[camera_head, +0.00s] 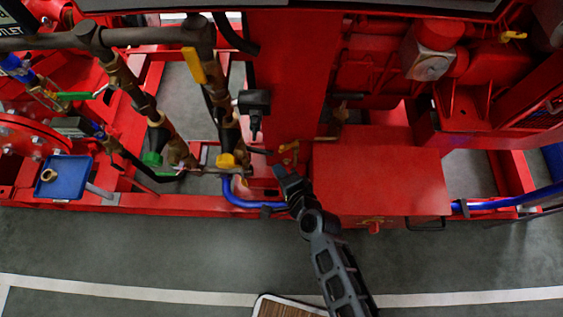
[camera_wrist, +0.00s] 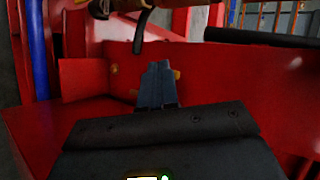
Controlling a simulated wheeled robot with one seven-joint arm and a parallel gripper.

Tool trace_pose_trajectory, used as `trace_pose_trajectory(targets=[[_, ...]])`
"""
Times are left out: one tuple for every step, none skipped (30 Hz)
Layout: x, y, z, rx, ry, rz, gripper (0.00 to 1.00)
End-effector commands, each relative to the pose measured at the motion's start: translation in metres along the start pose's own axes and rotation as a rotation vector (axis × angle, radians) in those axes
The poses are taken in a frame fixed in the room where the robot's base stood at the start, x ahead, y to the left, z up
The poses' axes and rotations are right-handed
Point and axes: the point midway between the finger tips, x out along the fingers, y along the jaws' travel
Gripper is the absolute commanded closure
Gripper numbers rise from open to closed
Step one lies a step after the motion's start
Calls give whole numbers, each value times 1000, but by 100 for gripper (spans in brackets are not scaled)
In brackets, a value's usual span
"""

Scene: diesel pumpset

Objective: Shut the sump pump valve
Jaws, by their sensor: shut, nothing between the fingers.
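My gripper (camera_head: 281,172) is shut and empty, low in front of the red frame, left of a red box. Its closed fingers also show in the wrist view (camera_wrist: 158,70), against a red panel. A small brass valve-like fitting (camera_head: 288,153) sits just above the fingertips in the head view. In the wrist view, small yellowish bits (camera_wrist: 175,73) show at both sides of the fingers, and the fingers hide what lies between. I cannot tell whether they touch. No label shows which valve is the sump pump's.
Dark pipes on the left carry a yellow lever (camera_head: 194,66), a yellow handle (camera_head: 227,160) and a green handle (camera_head: 152,159). A blue hose (camera_head: 240,202) runs left of my gripper. The red box (camera_head: 378,180) stands right. The grey floor in front is mostly clear.

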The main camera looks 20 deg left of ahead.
Motion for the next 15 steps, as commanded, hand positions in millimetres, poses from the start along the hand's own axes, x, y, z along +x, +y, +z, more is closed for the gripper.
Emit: trace_pose_trajectory(targets=[[-11,-2,5,1,-2,2,100],[-16,-2,8,0,-2,2,100],[-22,-3,11,1,-2,2,100],[-27,-3,13,0,-2,2,100],[-32,-2,16,0,-2,3,100],[-38,-3,19,1,-2,2,100],[-43,-3,21,2,-3,3,100],[-47,-4,23,1,-3,2,100],[-52,-3,26,0,-3,3,100],[-55,-3,28,-1,-4,2,100],[-58,-3,29,-1,-4,2,100],[-61,-3,31,0,-5,3,100],[-63,-3,32,-1,-5,3,100],[-64,-3,33,-1,-5,2,100],[-66,-4,33,-1,-5,2,100]])
